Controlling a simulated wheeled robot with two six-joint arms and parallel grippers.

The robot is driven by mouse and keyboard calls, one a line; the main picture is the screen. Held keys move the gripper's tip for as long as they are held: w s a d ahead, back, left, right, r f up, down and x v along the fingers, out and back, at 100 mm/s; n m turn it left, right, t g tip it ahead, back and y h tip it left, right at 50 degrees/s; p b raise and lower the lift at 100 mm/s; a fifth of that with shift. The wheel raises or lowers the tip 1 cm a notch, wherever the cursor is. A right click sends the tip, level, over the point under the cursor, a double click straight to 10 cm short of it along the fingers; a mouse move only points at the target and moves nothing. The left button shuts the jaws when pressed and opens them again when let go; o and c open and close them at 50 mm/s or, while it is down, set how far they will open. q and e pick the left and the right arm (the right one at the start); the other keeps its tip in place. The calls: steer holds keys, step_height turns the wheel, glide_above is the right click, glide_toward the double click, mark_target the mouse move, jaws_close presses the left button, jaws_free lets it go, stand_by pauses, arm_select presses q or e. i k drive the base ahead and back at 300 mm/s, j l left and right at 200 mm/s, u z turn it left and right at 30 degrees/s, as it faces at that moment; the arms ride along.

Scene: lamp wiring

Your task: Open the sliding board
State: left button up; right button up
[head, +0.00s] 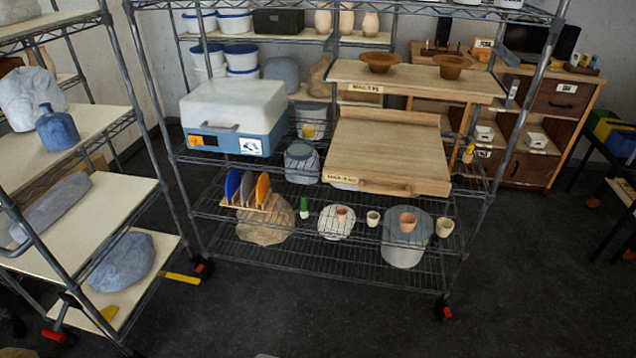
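A wooden board (392,148) with a small label and a bar handle (386,188) along its front edge lies on the wire rack in the head view. It sits lower than and in front of a raised wooden top (410,80), and its front reaches toward the rack's front edge. I cannot tell which of these the sliding board is, or how far the lower one is slid out. Neither of my grippers is in view.
A blue and white box (236,116) stands left of the board on the wire rack (330,258). Two brown bowls sit on the raised top. The dark floor in front is mostly clear.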

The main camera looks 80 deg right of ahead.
mark_target(400, 153)
steer(key=z, duration=3.05)
steer(key=i+l+z, duration=0.2)
steer(key=i+z, duration=0.2)
steer(key=i, duration=0.2)
